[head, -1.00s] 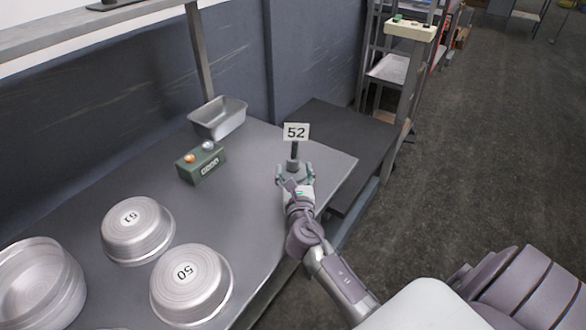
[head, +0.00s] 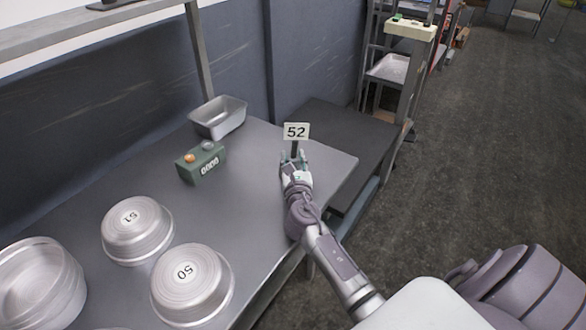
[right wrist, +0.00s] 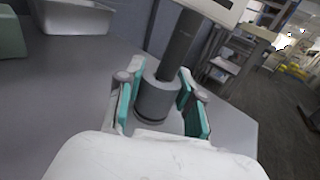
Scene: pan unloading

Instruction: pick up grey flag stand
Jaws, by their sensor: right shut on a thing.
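The grey flag stand (head: 296,131) has a white sign with 52 on a dark post, near the right end of the metal table. My right gripper (head: 295,160) is at its base and hides most of it in the head view. In the right wrist view, the stand's round grey base (right wrist: 154,101) is between the two green-padded fingers of my right gripper (right wrist: 157,80), which is shut on it. The stand looks upright. I cannot tell whether its base touches the table. My left gripper is not in view.
The metal table (head: 255,220) holds a green box with round knobs (head: 203,165), a loaf pan (head: 218,118) and round pans marked 51 (head: 137,230) and 50 (head: 190,285). More round pans (head: 40,285) stand at left. A dark lower surface (head: 340,135) lies behind.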

